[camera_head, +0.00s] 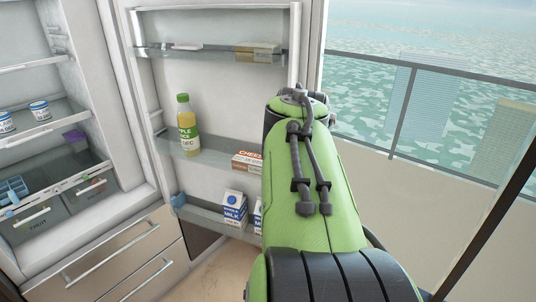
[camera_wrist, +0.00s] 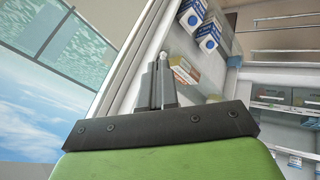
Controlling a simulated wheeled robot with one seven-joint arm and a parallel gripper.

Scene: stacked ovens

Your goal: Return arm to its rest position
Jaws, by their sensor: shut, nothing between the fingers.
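My gripper (camera_wrist: 158,84) shows in the wrist view as dark fingers close together, shut and empty. It is beside the edge of the open fridge door (camera_wrist: 137,60), whose shelves appear upside down there. I cannot tell whether it touches the door. In the head view my green arm covers the right part of the door, and the gripper is hidden. The open fridge door (camera_head: 215,95) stands in the middle, with its shelves facing me.
The door shelves hold a juice bottle (camera_head: 187,128), a cheese box (camera_head: 248,162) and milk cartons (camera_head: 234,208). The fridge interior (camera_head: 85,110) is open at left. Drawers (camera_head: 110,262) are below. A railing (camera_head: 420,68) and low wall stand at right.

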